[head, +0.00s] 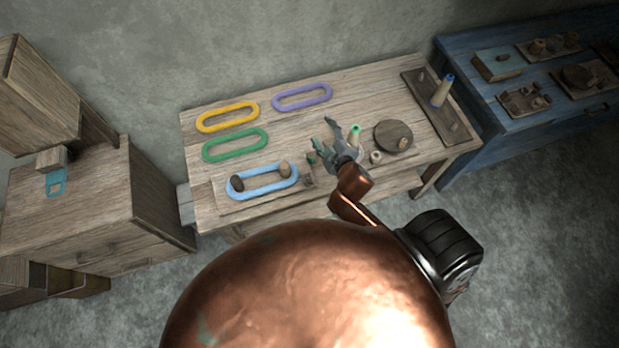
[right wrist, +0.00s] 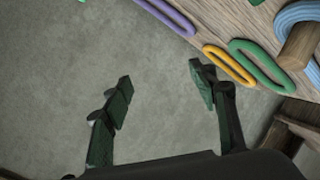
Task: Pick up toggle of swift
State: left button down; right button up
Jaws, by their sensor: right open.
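My right gripper (head: 322,142) is open over the middle of the wooden table; its spread fingers (right wrist: 161,82) hold nothing in the right wrist view. The light blue oval skein (head: 263,192) lies around two rounded pegs, a dark one (head: 237,184) and a lighter one (head: 285,169), left of and nearer than the gripper. This looks like the swift. A small brownish piece (head: 308,181) sits by its right end; I cannot tell whether it is the toggle. In the right wrist view the blue skein (right wrist: 290,17) and a wooden peg (right wrist: 300,46) show at the upper right, apart from the fingers. My left gripper is out of view.
Yellow (head: 227,116), green (head: 235,145) and purple (head: 302,97) skeins lie at the table's left and back. A green-topped cone (head: 355,134) and round wooden disc (head: 393,136) stand close to the gripper's right. A dark board (head: 425,91) bears a blue-topped cone (head: 442,91).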

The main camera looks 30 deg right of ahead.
jog(key=w+a+r+n+t+y, duration=0.3)
jog(key=a+r+n+y, duration=0.2)
jog(key=a+r+n, duration=0.3)
jog(key=w+a+r+n+t+y, duration=0.25)
jog(key=a+r+n+y, duration=0.3)
jog(key=a+r, duration=0.35)
jog(key=s+a+f+n+g+y, duration=0.1)
jog(key=s+a+n+g+y, duration=0.3)
jog(key=a+n, duration=0.45)
jog(key=s+a+f+n+g+y, duration=0.2)
jog(key=s+a+n+g+y, duration=0.15)
jog(key=a+n+g, duration=0.5)
jog(key=n+g+h, duration=0.6)
jog(key=n+h, duration=0.7)
jog(key=h, duration=0.2)
send_over(310, 178)
notch_tip(310, 178, down, 22)
jog(key=shift+f+p, duration=0.15)
jog(key=shift+p, duration=0.15)
jog(key=shift+d+f, duration=0.15)
jog(key=shift+f, duration=0.7)
notch_tip(310, 178, down, 6)
